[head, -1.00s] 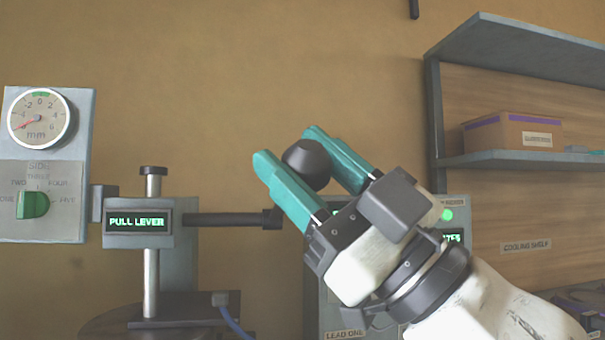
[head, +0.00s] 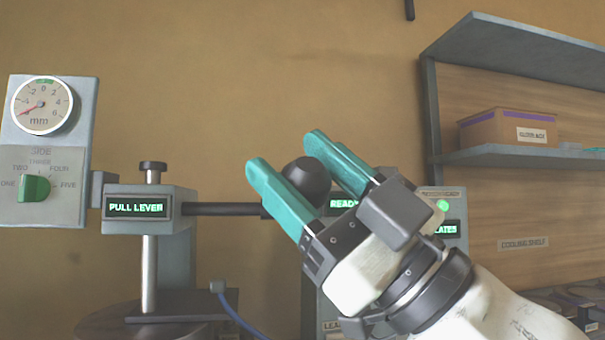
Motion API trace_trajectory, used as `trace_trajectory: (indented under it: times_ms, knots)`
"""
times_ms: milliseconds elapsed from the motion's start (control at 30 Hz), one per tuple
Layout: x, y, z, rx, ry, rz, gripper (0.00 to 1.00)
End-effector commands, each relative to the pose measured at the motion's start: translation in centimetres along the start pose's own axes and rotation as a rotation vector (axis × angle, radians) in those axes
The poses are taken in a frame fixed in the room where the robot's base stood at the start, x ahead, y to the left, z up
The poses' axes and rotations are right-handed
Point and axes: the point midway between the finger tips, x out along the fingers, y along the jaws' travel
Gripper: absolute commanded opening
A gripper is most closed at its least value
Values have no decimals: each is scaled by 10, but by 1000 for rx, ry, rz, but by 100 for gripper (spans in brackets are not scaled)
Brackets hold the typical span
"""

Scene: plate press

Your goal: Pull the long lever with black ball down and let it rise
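The long lever is a dark bar (head: 222,209) running right from the press head (head: 185,201). Its far end passes behind my gripper. The black ball (head: 306,178) shows between the two teal fingers of my gripper (head: 288,151). The fingers appear to close on it from both sides, the nearer finger overlapping its left edge. The press head carries a display reading PULL LEVER, and a silver post (head: 149,270) runs through it with its dark cap (head: 152,167) just above the head.
A dial gauge (head: 42,105) and a green selector knob (head: 34,188) are at left. A lit unit (head: 443,205) stands partly hidden behind my gripper. A shelf (head: 500,157) with a box (head: 508,128) is at right. A blue cable (head: 237,318) lies low.

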Motion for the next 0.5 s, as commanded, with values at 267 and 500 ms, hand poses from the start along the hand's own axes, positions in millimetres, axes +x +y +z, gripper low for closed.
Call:
trace_trajectory:
  times_ms: [267,500]
  knots:
    - [0,2,0,-3,0,4,70]
    - [-4,3,2,-3,-6,5,70]
